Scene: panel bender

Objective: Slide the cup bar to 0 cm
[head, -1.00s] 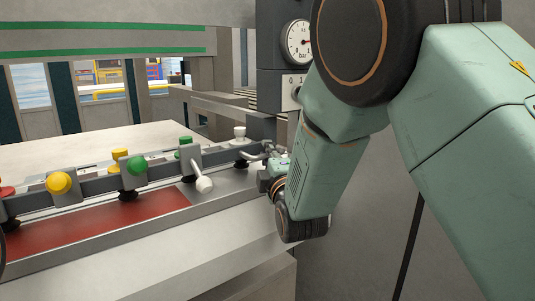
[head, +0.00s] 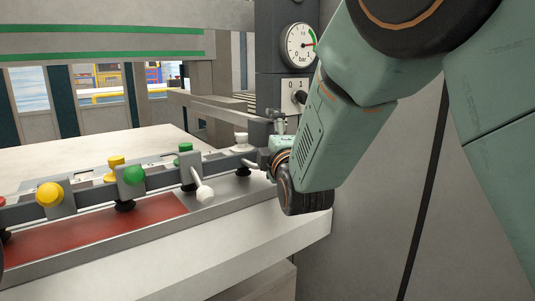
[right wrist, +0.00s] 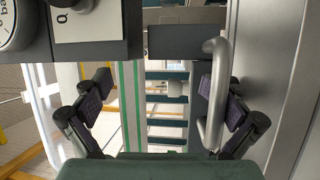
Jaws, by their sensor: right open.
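The cup bar (head: 82,190) is a dark rail in the left of the head view, with grey blocks, dark suction cups and coloured knobs along it. A white-tipped lever (head: 203,190) sticks out near its right end. My right gripper (head: 268,142) is by the bar's right end, partly hidden by my wrist. In the right wrist view, its two fingers (right wrist: 160,98) are apart. A grey loop handle (right wrist: 213,95) stands between them, close to the right-hand finger; contact is unclear. My left gripper is not in view.
A pressure gauge (head: 300,44) and a switch plate (head: 294,95) sit on the dark column above my right gripper. A red strip (head: 100,228) lies below the bar. A pale ledge (head: 190,250) runs along the front.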

